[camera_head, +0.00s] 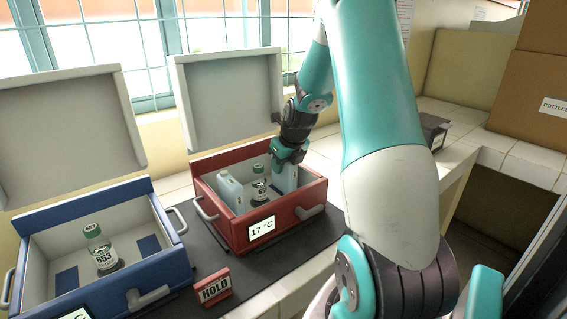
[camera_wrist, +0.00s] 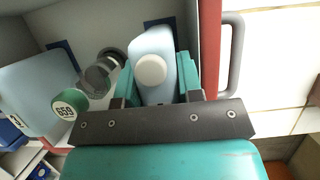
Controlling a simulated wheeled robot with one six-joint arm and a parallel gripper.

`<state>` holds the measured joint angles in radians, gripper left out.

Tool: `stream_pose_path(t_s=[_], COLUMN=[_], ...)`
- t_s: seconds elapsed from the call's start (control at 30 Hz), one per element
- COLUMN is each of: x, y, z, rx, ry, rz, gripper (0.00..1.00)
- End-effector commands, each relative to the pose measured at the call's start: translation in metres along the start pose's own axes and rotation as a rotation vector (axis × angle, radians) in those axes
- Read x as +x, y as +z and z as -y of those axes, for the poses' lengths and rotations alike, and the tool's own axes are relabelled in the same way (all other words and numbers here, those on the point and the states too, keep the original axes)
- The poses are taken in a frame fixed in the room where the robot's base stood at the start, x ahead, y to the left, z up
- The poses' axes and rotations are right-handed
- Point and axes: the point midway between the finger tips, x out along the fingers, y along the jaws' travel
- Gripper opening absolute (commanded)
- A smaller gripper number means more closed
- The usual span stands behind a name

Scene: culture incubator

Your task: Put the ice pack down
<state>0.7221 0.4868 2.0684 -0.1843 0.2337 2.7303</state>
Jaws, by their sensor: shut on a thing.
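My gripper (camera_head: 286,163) reaches down into the right side of the open red box (camera_head: 238,229). It is shut on a pale blue ice pack (camera_head: 287,180) with a white cap, which stands roughly upright inside the box near the right wall. In the wrist view the held ice pack (camera_wrist: 153,46) sits between the two teal fingers (camera_wrist: 155,78). Whether its bottom touches the floor is hidden. A green-capped bottle (camera_head: 259,188) marked 659 stands in the middle. A second pale ice pack (camera_head: 231,191) stands at the left side.
The red box's label reads 17 °C, and its lid (camera_head: 228,98) is raised behind. An open blue box (camera_head: 168,256) at left holds a bottle (camera_head: 101,247) marked 653. A red HOLD sign (camera_head: 213,288) stands in front. Cardboard boxes (camera_head: 535,85) are at far right.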

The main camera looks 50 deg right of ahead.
Motion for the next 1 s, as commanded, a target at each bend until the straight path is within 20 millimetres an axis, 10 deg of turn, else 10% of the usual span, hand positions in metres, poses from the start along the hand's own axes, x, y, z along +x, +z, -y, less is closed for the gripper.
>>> stream_pose_path(t_s=[0.43, 0.47, 0.5, 1.0], x=[0.006, 0.006, 0.005, -0.022], y=[0.000, -0.001, -0.001, 0.003], z=[0.000, 0.000, 0.000, 0.001], rx=[-0.001, -0.001, -0.001, 0.000], ry=[-0.001, -0.001, -0.001, -0.003], rz=[0.004, 0.003, 0.003, 0.007], gripper=[0.01, 0.36, 0.45, 0.45])
